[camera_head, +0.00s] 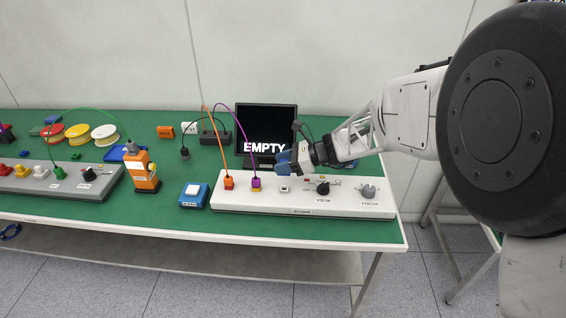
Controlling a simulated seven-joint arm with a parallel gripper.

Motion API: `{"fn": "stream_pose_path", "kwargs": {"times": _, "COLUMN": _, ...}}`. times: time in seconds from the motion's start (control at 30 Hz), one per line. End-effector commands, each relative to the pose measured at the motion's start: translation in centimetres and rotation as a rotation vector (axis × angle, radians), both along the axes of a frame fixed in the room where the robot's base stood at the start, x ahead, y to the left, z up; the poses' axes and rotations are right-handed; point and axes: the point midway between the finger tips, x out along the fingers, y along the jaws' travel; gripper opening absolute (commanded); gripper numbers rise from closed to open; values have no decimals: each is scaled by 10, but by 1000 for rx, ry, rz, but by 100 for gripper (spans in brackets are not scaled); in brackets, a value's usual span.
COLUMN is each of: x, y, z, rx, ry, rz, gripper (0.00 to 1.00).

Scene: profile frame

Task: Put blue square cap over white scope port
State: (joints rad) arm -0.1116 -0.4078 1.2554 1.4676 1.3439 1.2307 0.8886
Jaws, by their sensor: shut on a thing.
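My gripper (295,158) is shut on a small blue cap (282,160), at the upper left end of my arm. It holds the cap in the air above the back of the white console, in front of the dark screen. A small white port (284,188) with a dark centre sits on the console top, just below the cap in the picture. It looks like the scope port, but its label is too small to read. The cap and the port look apart. My fingers partly hide the cap's right side.
The white console (350,209) also bears an orange plug (229,183), a purple plug (256,183) and two knobs, with cables arching up. The screen (266,128) reads EMPTY. A blue button box (193,195) and an orange device (142,172) stand to the left.

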Motion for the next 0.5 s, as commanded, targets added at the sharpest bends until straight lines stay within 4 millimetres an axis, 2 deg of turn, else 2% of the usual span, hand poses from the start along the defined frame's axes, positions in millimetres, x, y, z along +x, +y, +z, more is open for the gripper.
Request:
{"fn": "stream_pose_path", "kwargs": {"times": 0.27, "x": 1, "y": 0, "z": 1, "rx": 1, "ry": 0, "rz": 0, "gripper": 19}}
{"fn": "stream_pose_path", "kwargs": {"times": 0.5, "x": 0, "y": 0, "z": -13, "rx": 1, "ry": 2, "rz": 0, "gripper": 19}}
